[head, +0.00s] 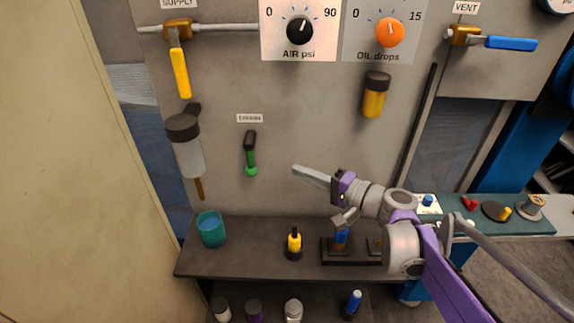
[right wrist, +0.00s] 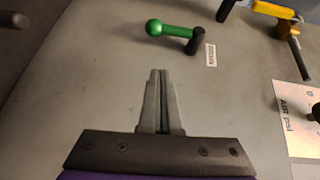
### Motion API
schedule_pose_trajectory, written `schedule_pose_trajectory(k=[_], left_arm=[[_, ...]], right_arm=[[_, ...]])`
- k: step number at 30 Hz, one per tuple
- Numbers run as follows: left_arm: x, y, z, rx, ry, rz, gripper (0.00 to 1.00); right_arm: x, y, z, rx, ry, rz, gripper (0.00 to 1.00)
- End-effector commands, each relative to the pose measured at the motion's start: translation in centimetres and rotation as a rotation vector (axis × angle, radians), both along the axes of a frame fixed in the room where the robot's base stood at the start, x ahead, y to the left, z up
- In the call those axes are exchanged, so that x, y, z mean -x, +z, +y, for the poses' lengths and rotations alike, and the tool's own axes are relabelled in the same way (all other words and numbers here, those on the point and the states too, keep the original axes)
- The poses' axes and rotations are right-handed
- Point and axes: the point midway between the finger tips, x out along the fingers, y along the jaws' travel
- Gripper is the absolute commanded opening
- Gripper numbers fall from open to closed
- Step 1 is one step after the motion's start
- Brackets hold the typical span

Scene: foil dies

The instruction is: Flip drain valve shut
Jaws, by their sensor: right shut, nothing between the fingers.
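A small lever with a green, ball-ended handle (head: 251,161) hangs straight down from a black pivot on the grey panel in the head view. A small label (head: 249,118) sits above it; its print is too blurred to read surely. In the right wrist view the green handle (right wrist: 170,29) points left from its black pivot, beyond my fingertips. My right gripper (head: 297,168) is to the right of the lever, apart from it. Its fingers (right wrist: 160,72) are closed together and empty. My left gripper is not in view.
A clear filter bowl (head: 188,152) and yellow supply lever (head: 181,72) are left of the green lever. A shelf (head: 270,262) below holds a teal cup (head: 211,229) and a yellow bottle (head: 294,243).

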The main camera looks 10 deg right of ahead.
Motion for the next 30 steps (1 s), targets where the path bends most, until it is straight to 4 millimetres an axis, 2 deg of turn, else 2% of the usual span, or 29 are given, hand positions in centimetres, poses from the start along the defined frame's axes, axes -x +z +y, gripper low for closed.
schedule_pose_trajectory(k=[1,6,12,26,30], left_arm=[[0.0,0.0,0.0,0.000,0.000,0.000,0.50],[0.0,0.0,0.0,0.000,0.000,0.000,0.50],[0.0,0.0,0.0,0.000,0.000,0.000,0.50],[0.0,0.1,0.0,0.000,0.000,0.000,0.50],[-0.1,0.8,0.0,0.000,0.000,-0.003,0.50]], right_arm=[[0.8,0.0,-0.8,0.002,-0.005,0.000,0.00],[2.5,0.0,-2.3,0.000,-0.003,0.000,0.00],[3.3,0.0,-2.8,0.000,0.000,0.000,0.00],[3.3,0.0,-2.6,0.003,0.003,0.003,0.00],[4.8,-1.2,-0.5,0.086,0.038,0.057,0.00]])
